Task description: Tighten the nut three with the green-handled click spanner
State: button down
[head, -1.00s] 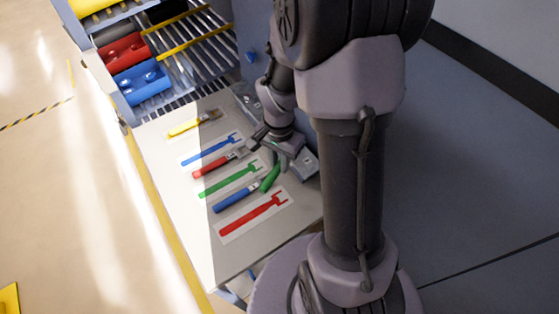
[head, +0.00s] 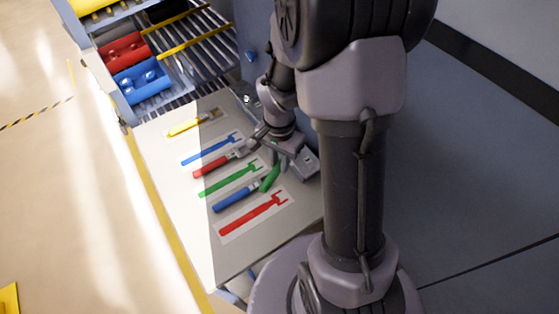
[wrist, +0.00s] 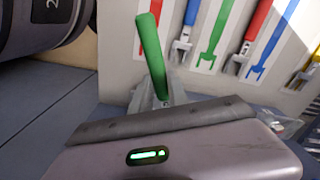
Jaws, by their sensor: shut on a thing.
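The green-handled click spanner (head: 271,178) is held by my gripper (head: 284,158) over the right edge of the tool board, its green handle sticking out toward the lower left. In the wrist view its green handle (wrist: 150,55) stands up tilted beyond the gripper body, with grey metal at its foot. My gripper is shut on it; the fingertips and the spanner's head are mostly hidden. I cannot make out nut three in either view.
The pale tool board (head: 165,185) bears a blue-handled spanner (head: 237,197), a red-handled spanner (head: 215,165), a yellow-handled tool (head: 188,125) and printed tool outlines. Blue (head: 142,82) and red (head: 123,50) blocks sit on a rack behind. A grey wall stands at right.

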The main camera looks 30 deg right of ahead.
jog(key=shift+f+b, duration=0.45)
jog(key=shift+b, duration=0.05)
dwell(0.4)
jog(key=shift+f+b, duration=1.05)
jog(key=shift+f, duration=0.05)
jog(key=shift+w, duration=0.1)
jog(key=shift+w+a+m+b, duration=0.25)
jog(key=shift+w+m+b, duration=0.25)
jog(key=shift+m, duration=0.3)
jog(key=shift+w, duration=0.15)
jog(key=shift+w+a+m+b, duration=0.15)
jog(key=shift+w+m+b, duration=0.15)
jog(key=shift+w+m, duration=0.4)
jog(key=shift+s, duration=0.15)
